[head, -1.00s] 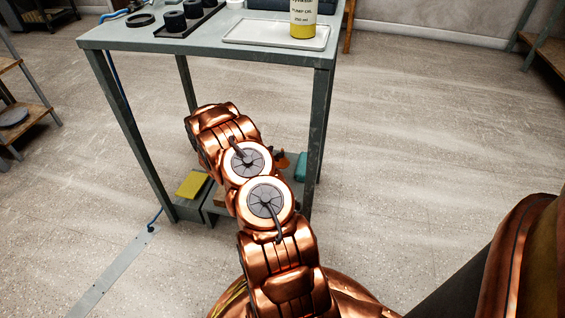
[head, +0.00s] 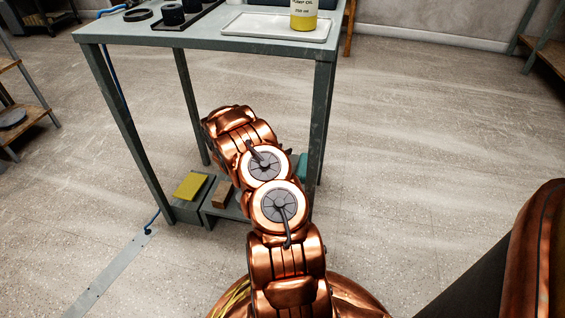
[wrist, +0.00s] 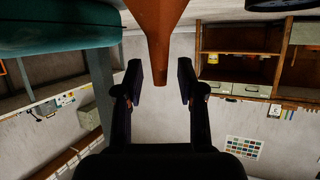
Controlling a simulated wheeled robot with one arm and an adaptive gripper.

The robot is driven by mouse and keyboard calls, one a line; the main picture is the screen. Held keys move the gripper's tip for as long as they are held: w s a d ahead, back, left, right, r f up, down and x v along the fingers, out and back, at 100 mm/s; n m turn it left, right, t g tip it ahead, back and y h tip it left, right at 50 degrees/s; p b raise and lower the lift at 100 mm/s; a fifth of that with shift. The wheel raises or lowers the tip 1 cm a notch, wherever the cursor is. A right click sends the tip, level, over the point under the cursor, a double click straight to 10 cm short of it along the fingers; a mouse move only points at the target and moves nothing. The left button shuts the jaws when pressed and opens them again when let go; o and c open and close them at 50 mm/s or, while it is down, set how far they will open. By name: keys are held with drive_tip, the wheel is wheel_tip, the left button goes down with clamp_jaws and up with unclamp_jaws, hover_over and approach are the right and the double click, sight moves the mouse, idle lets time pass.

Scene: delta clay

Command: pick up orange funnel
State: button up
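The orange funnel (wrist: 165,30) shows at the top middle of the wrist view, its narrow spout reaching down to between the fingers in the picture. My gripper (wrist: 160,78) is open, one finger on each side of the spout, with a visible gap on both sides. I cannot tell how deep the spout sits between the fingers. In the head view my copper arm reaches toward the table's lower shelf and hides the gripper and the funnel.
A grey table (head: 215,42) stands over the low shelf, its legs close to my arm. A teal object (head: 302,168), a yellow item (head: 190,186) and a brown block (head: 222,194) are low down there. A tray (head: 275,26) and a pump oil bottle (head: 304,14) are on top.

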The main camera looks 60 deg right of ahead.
clamp_jaws()
